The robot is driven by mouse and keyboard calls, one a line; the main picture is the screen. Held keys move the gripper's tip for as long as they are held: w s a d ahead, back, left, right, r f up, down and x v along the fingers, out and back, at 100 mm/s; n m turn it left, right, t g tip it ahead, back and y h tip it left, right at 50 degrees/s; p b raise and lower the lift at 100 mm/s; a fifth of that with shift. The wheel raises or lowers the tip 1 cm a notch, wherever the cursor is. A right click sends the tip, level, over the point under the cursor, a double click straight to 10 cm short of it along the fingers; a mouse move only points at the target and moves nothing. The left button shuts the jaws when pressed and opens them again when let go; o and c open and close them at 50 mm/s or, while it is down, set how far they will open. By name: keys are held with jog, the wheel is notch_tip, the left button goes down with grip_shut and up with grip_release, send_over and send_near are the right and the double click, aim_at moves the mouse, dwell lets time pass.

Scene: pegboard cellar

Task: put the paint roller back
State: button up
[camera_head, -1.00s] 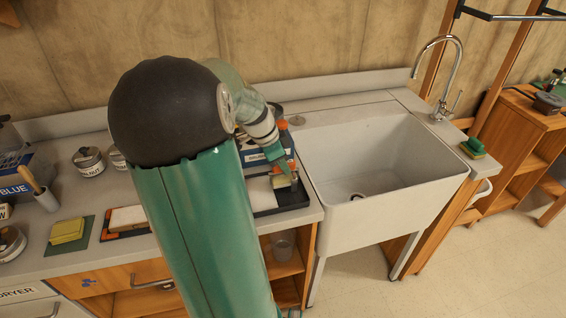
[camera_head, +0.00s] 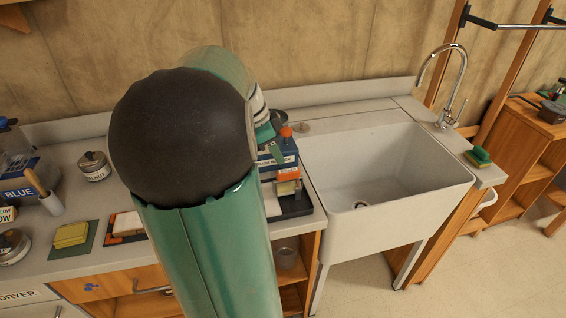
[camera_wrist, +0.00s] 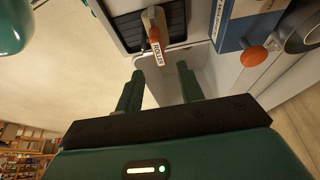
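A piece with a pale wooden part, a red-brown part and a white label that seems to read "ROLLER" (camera_wrist: 155,40) lies at the ridged black tray (camera_wrist: 120,18) in the wrist view. I take it for the paint roller; in the head view it is a small yellowish shape (camera_head: 287,187) over the tray (camera_head: 300,206). My gripper (camera_wrist: 159,85) is open, with nothing between its fingers and the roller beyond the fingertips. In the head view my gripper (camera_head: 270,132) is above the counter by the blue box, partly hidden by my arm.
A blue box (camera_head: 278,150) with an orange-capped item (camera_head: 286,132) stands just behind the tray. The white sink (camera_head: 345,215) is to the right, with a tall tap (camera_head: 455,90).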

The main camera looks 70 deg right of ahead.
jog(key=v, duration=0.3)
jog(key=shift+r, duration=0.15)
jog(key=shift+w+a, duration=0.1)
jog(key=w+a+r+n+t, duration=0.1)
jog(key=w+a+n+t, duration=0.2)
jog(key=w+a+n, duration=0.7)
jog(key=w+a+r+n+t, duration=0.1)
jog(key=w+a+n+t, duration=0.35)
jog(key=a, duration=0.95)
jog(key=a+n+t+y, duration=0.2)
jog(key=a+n, duration=1.3)
jog(key=a, duration=0.6)
jog(key=shift+s+a+f, duration=0.15)
jog(key=shift+s+f, duration=0.3)
jog(key=shift+f, duration=0.05)
jog(key=shift+c, duration=0.2)
